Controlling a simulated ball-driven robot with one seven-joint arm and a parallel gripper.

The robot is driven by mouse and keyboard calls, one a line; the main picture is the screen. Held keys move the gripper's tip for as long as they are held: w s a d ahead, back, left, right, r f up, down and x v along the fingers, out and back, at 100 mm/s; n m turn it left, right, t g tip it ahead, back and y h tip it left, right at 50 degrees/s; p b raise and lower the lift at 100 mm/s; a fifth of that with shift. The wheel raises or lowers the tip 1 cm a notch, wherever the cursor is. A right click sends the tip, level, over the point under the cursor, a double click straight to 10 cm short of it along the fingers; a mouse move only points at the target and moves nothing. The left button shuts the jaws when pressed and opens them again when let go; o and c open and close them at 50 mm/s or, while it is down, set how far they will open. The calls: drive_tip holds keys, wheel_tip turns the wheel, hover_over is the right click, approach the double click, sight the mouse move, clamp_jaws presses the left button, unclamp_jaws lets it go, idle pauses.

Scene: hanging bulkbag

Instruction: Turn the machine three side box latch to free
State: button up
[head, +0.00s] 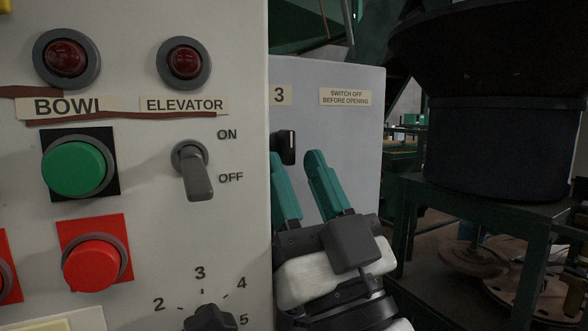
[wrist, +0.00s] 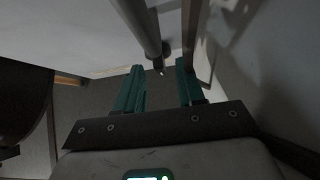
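The machine three side box (head: 350,145) is a pale grey cabinet beside the front panel, marked "3" and "SWITCH OFF BEFORE OPENING". Its latch (head: 286,147) is a small black handle near the box's left edge, standing roughly upright, partly hidden by the panel edge and my finger. My gripper (head: 295,160) has two teal fingers, apart and empty, pointing up just below and in front of the latch. In the wrist view my gripper (wrist: 160,68) is also open. A small dark part shows just beyond the gap between the fingertips; I cannot tell whether it is the latch.
The front panel (head: 235,70) stands close on the left, with an elevator switch (head: 195,172), a green button (head: 76,168), a red button (head: 93,264) and a numbered dial (head: 210,318). A dark drum (head: 500,145) on a green stand (head: 470,205) is at right.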

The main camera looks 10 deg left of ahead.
drive_tip(key=b+v, duration=0.2)
drive_tip(key=v, duration=0.7)
drive_tip(key=shift+f, duration=0.15)
drive_tip(key=shift+s, duration=0.1)
